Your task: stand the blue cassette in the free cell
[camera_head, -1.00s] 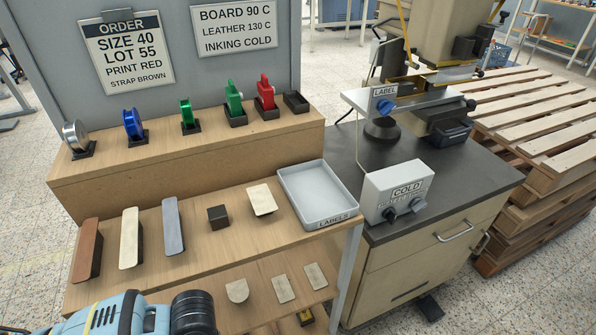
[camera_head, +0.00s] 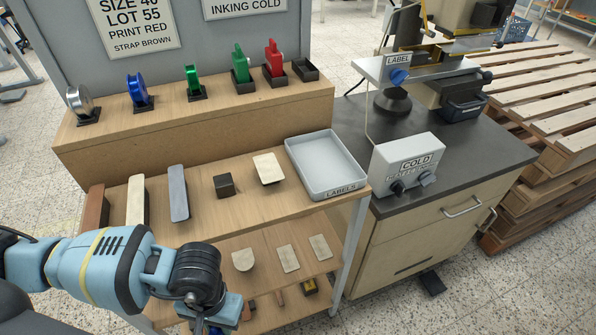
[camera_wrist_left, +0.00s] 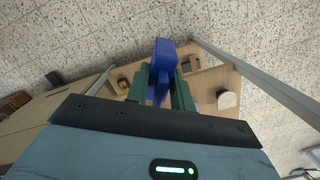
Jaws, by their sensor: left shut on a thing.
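The blue cassette (camera_wrist_left: 164,58) is between the two dark green fingers of my left gripper (camera_wrist_left: 162,82) in the left wrist view, and the gripper is shut on it. In the head view my left gripper's body (camera_head: 214,308) is at the bottom edge, low in front of the shelf unit; its fingertips are mostly cut off. A free black cell (camera_head: 305,69) is at the right end of the top shelf. Beside it a red cassette (camera_head: 275,58) and a green cassette (camera_head: 241,63) stand in black cells. My right gripper is out of view.
Silver (camera_head: 80,101), blue (camera_head: 138,90) and green (camera_head: 193,80) reels stand left of the cassettes. The middle shelf holds flat strips, a dark block (camera_head: 224,185) and a labels tray (camera_head: 354,189). A press (camera_head: 420,75) and a control box (camera_head: 407,163) stand on the cabinet at right.

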